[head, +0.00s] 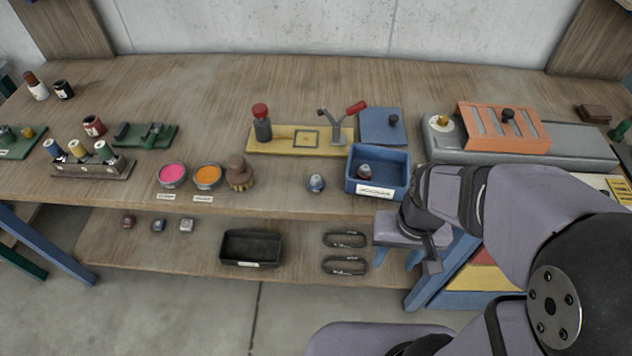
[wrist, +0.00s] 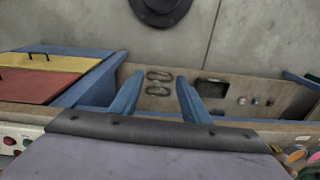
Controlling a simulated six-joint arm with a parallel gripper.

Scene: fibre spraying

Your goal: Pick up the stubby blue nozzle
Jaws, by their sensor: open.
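I cannot tell for certain which is the stubby blue nozzle. My gripper (head: 396,258) points down at the table's front edge, right of these pieces. In the wrist view its blue fingers (wrist: 159,80) are apart and empty.
A black tray (head: 252,262) and two dark oval links (head: 345,240) are on the lower shelf. Pink (head: 172,174) and orange (head: 207,176) pots and a brown brush (head: 239,172) stand along the tabletop's front. The tabletop (head: 280,190) between brush and nozzle is clear.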

